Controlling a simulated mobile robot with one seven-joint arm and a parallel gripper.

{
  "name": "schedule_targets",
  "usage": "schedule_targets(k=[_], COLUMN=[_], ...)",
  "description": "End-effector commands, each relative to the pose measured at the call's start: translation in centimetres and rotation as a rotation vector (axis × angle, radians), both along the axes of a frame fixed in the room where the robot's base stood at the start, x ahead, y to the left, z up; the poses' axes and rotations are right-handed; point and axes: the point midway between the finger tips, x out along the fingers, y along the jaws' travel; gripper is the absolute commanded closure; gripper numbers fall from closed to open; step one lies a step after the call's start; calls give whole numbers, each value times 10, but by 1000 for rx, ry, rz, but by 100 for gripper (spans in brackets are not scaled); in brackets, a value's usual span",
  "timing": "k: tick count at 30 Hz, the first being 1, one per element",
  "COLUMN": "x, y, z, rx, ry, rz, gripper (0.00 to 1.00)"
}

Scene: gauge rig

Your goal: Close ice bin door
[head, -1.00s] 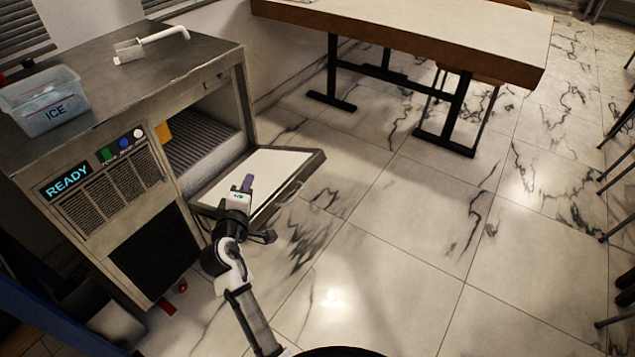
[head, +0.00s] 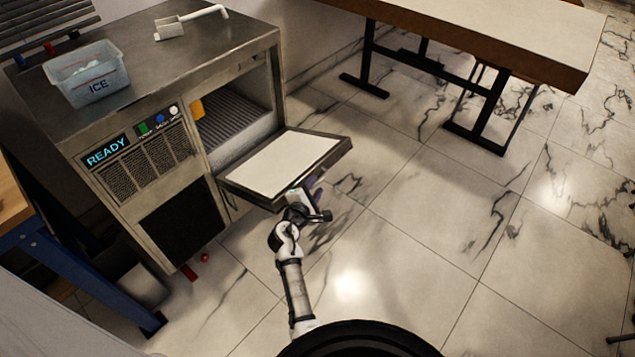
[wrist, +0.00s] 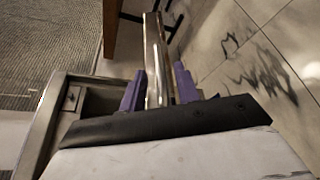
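The ice bin door (head: 285,163) is folded down and open, roughly level, in front of the bin opening (head: 235,110) in the steel ice machine (head: 140,172). My gripper (head: 311,184) is at the door's outer edge, near its front corner, in the head view. In the wrist view the purple fingers (wrist: 160,85) stand apart, one on each side of a shiny metal edge (wrist: 157,60), likely the door's rim. I cannot tell whether they touch it. The door's underside is hidden.
An ice tub (head: 92,85) and a white-handled scoop (head: 185,22) lie on the machine's top. A wooden-edged table (head: 480,35) stands behind right. A blue-legged bench (head: 80,275) is at left. The marble floor (head: 430,260) to the right is clear.

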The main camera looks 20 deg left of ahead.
Motion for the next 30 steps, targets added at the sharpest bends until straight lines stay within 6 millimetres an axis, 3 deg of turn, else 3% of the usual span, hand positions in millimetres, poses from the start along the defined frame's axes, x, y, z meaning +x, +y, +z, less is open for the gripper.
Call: schedule_targets(k=[6,16,24,30], x=[23,27,26,26], y=[0,-1,0,0], z=[-5,-5,-5,-5], rx=[0,0,0,0], ry=[-1,0,0,0], rz=[-1,0,0,0], gripper=[68,68,100,100])
